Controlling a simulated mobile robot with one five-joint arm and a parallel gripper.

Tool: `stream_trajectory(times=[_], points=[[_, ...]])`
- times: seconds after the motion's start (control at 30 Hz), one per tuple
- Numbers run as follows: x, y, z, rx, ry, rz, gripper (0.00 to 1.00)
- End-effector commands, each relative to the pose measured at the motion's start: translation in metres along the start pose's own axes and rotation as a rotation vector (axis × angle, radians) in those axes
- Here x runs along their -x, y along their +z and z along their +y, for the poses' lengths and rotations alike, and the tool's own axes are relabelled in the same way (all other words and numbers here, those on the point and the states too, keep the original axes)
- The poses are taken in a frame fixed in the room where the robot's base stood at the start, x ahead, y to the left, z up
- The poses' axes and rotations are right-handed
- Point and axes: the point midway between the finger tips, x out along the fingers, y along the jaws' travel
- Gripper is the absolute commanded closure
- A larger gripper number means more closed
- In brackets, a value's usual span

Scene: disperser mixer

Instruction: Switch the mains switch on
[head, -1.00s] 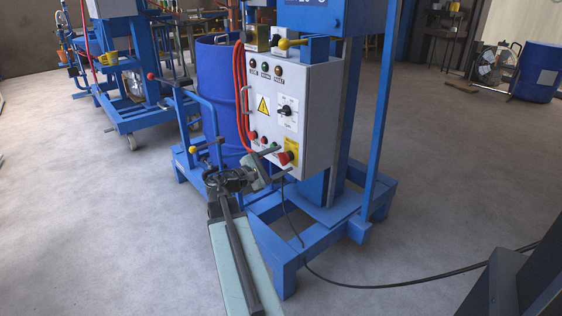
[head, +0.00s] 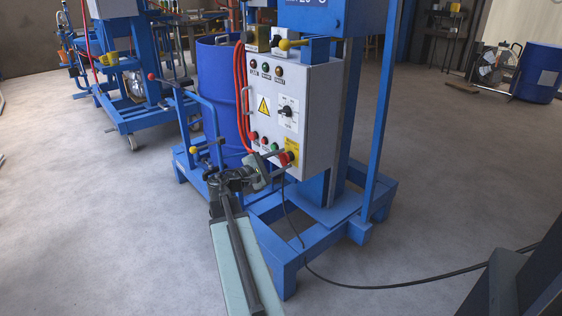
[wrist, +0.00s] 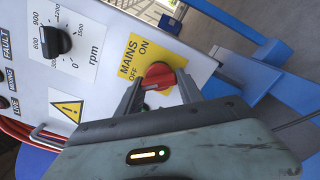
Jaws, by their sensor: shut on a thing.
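The red mains switch (wrist: 158,76) is a rotary knob on a yellow plate (wrist: 139,47) marked MAINS, ON and OFF. It sits at the lower right corner of the grey control box front. My gripper (wrist: 157,92) is shut on the red knob, with one finger on each side of it in the wrist view. In the head view, the mains switch (head: 286,158) is partly covered by my gripper (head: 277,168). I cannot tell clearly which mark the knob points to.
The control box (head: 326,113) also carries a black rpm dial (wrist: 55,41), a warning sign (wrist: 67,107), lamps and small buttons. Red hose (head: 239,100) hangs at its left. A blue frame (head: 292,260) stands below. A black cable (head: 400,283) crosses the floor.

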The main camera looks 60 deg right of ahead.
Motion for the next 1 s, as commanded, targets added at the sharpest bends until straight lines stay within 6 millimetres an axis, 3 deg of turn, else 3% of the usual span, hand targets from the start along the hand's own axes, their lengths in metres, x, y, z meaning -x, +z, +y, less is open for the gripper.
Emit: stream_trajectory(times=[1.0], points=[[-0.0005,0.0023,0.0045,-0.935,0.001,0.0,0.97]])
